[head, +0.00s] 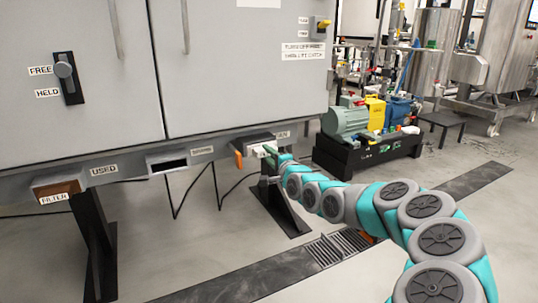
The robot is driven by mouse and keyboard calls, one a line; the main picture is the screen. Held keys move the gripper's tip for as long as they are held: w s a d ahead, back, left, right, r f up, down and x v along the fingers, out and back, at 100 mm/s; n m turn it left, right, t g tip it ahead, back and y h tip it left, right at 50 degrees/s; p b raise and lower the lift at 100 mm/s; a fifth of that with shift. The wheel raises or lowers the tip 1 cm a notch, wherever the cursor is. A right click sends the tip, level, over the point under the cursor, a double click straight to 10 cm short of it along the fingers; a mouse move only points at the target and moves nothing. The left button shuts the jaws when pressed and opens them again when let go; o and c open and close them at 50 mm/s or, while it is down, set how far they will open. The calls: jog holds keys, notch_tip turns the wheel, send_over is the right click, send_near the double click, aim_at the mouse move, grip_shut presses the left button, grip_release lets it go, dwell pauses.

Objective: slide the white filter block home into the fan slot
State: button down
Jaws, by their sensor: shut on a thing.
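My gripper (271,160) is at the far end of my arm, small in the head view, below the right part of the grey cabinet. It is shut on a small white block (259,150), which I take to be the filter block. The block is at the front of a housing (258,140) under the cabinet edge. The gripper and arm hide part of it, so I cannot tell how deep it sits. A dark, open slot (168,161) shows to the left; its small label is unreadable.
A brown block (57,190) sits in the left housing, by labels "USED" and "FILTER". An orange piece (238,158) is just left of the gripper. Dark support legs (92,235) stand below the cabinet (110,110). A green pump (347,121) stands behind, right.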

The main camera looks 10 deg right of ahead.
jog(key=shift+w+a, duration=0.1)
jog(key=shift+w, duration=0.25)
jog(key=c, duration=0.6)
grip_release()
jog(key=shift+b+v, duration=0.3)
jog(key=shift+v, duration=3.65)
